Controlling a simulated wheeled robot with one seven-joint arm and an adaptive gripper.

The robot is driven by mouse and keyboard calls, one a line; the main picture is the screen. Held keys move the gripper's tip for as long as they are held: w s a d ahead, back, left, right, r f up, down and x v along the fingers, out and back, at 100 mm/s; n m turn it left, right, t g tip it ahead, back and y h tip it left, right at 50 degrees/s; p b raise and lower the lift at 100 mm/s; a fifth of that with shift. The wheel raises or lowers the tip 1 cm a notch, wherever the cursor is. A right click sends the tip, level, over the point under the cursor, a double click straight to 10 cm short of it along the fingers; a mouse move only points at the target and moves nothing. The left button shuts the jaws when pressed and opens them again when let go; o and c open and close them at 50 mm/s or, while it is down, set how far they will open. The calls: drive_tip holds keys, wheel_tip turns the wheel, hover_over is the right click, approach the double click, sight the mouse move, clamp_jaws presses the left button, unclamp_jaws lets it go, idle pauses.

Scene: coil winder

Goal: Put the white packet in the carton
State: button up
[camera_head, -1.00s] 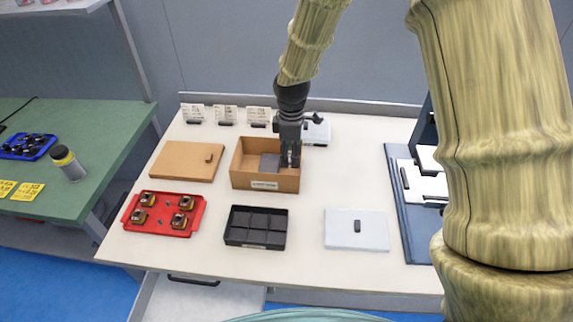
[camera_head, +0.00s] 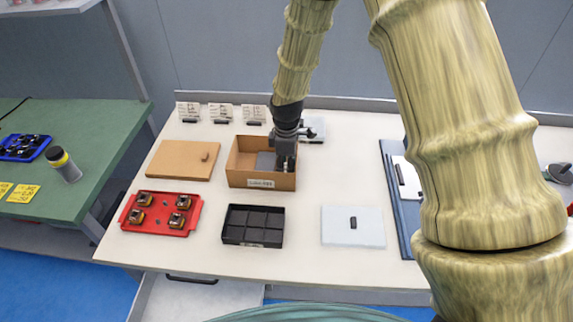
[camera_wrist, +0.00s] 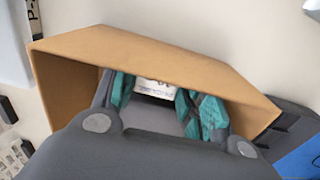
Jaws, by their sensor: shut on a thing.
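The carton (camera_head: 262,181) is an open brown box with a white label on its front wall, standing mid-table. Its brown wall (camera_wrist: 160,60) also arches across the wrist view. My gripper (camera_head: 287,163) reaches down into the carton's right side. In the wrist view, its teal-padded fingers (camera_wrist: 160,105) are inside the carton's opening. The white packet (camera_wrist: 155,88) shows between them as a small white patch with print, and the fingers are shut on it. Most of the packet is hidden by the gripper and carton wall. Whether it touches the carton floor cannot be told.
A dark grey piece (camera_head: 266,162) shows inside the carton. A brown board (camera_head: 180,160) lies left, a red tray (camera_head: 160,228) front left, a black divided tray (camera_head: 253,241) in front. A pale lidded box (camera_head: 353,237) sits right front.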

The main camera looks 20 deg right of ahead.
sight(286, 168)
drive_tip(key=shift+f, duration=0.15)
drive_tip(key=o, duration=0.7)
wheel_tip(286, 168, up, 12)
drive_tip(key=b, duration=0.2)
drive_tip(key=shift+r, duration=0.2)
